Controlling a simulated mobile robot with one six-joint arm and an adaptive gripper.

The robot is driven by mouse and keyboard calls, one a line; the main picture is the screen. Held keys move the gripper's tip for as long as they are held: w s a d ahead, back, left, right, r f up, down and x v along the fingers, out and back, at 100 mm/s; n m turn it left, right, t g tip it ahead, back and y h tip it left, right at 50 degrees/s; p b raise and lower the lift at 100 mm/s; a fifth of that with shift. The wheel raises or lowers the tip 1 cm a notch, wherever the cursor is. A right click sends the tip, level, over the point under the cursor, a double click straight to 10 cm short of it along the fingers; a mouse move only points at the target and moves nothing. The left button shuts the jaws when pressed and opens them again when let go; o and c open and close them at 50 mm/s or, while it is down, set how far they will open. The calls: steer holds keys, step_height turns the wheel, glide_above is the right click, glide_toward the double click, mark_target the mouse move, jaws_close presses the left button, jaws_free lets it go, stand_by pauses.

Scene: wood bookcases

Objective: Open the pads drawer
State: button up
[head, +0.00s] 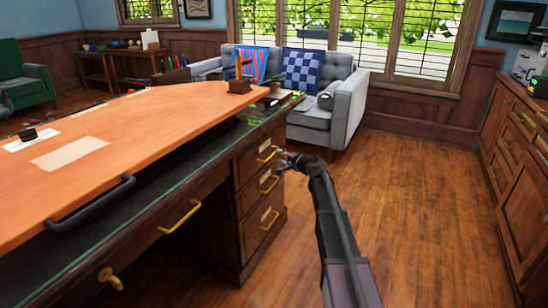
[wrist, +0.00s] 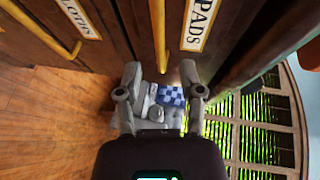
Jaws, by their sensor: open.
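The pads drawer is the top one in the desk's right-hand stack, with a white label (head: 265,145) and a brass handle (head: 267,156) below it. It looks shut. In the wrist view the label reading PADS (wrist: 200,22) is turned sideways, and the brass handle (wrist: 158,35) runs down beside it. My gripper (head: 284,158) is just right of this handle in the head view. In the wrist view my gripper (wrist: 160,74) is open, with a finger on each side of the handle's line. I cannot tell whether a finger touches the handle.
Lower drawers have brass handles too (head: 269,185); the wrist view shows one labelled sideways, perhaps CLOTHS (wrist: 78,18). The wooden desktop (head: 150,120) overhangs left. A grey sofa (head: 345,105) stands behind. Open wood floor (head: 420,200) lies right, up to a cabinet (head: 515,180).

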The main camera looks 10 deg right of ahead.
mark_target(273, 154)
steer(key=shift+b+x, duration=0.4)
steer(key=shift+x, duration=2.15)
steer(key=shift+c, duration=0.2)
